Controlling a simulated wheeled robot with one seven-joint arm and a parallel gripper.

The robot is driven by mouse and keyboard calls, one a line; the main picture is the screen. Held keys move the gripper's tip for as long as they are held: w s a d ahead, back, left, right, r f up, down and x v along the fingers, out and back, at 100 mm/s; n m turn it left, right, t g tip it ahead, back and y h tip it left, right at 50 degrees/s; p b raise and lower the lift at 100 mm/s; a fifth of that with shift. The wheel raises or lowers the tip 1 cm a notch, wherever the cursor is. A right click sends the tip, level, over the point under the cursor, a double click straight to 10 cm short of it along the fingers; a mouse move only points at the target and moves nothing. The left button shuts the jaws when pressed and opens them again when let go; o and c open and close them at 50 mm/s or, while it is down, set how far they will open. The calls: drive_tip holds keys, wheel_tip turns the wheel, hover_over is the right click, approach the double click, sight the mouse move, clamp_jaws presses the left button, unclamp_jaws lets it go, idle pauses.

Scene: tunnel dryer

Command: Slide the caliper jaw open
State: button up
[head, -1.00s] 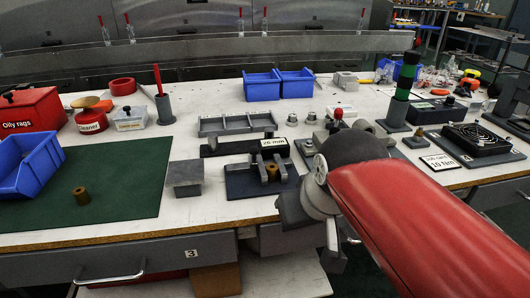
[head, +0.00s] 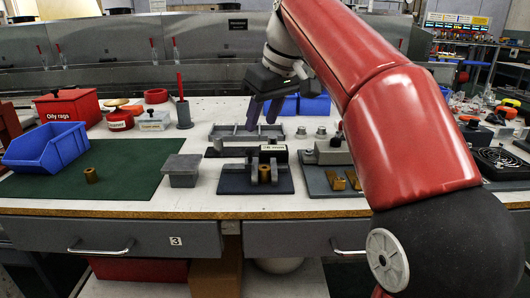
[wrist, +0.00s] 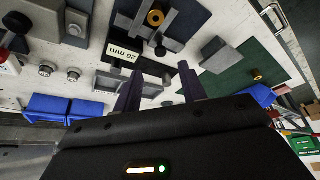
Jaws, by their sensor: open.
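A caliper fixture on a dark plate (head: 230,182) stands at the front middle of the bench. Its dark bar carries a white "26 mm" label (head: 272,148), which also reads in the wrist view (wrist: 122,50). Grey upright jaws stand on the plate, with a brass ring (head: 264,174) between or beside them; the exact contact is unclear. The ring shows in the wrist view (wrist: 155,18) too. My gripper (head: 263,118) is open and empty, above and behind the fixture. Its two fingers (wrist: 160,88) point toward the bench in the wrist view, apart from the labelled bar.
A grey compartment tray (head: 230,137) lies behind the fixture, with blue bins (head: 315,105) farther back. A grey block (head: 181,171) stands left of it. A plate with brass pieces (head: 337,181) is on the right. A green mat (head: 125,170) holds another brass ring (head: 91,175).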

sight(250, 149)
drive_tip(key=shift+b+x, duration=1.25)
drive_tip(key=shift+x, duration=2.7)
drive_tip(key=shift+w+a+r, duration=0.1)
drive_tip(key=shift+a+r, duration=0.05)
drive_tip(key=shift+c, duration=0.3)
clamp_jaws()
